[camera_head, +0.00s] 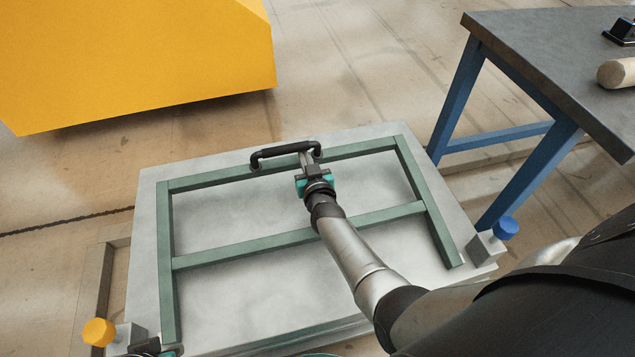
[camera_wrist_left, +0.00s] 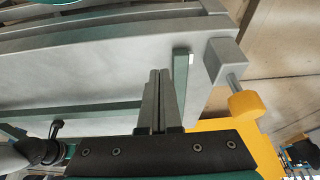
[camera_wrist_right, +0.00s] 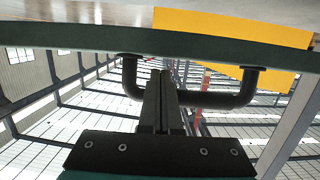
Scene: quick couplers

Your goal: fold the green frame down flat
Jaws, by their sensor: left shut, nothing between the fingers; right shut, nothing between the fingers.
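The green frame (camera_head: 290,238), a rectangle with a middle crossbar, is over the grey plate (camera_head: 151,235). Its far end looks raised above the plate, tilted. A black handle (camera_head: 275,153) is on its far bar; the handle also shows in the right wrist view (camera_wrist_right: 215,99). My right gripper (camera_head: 305,158) is shut and empty at the far bar, by the handle; whether it touches is unclear. My left gripper (camera_wrist_left: 160,74) is shut and empty by the near left corner, close to a frame leg (camera_wrist_left: 181,75). In the head view it is mostly cut off.
A yellow knob (camera_head: 99,332) on a block is at the plate's near left corner. A blue knob (camera_head: 507,228) on a block is at its right corner. A table (camera_head: 540,60) with blue legs stands right. A large yellow block (camera_head: 140,60) stands on the floor behind.

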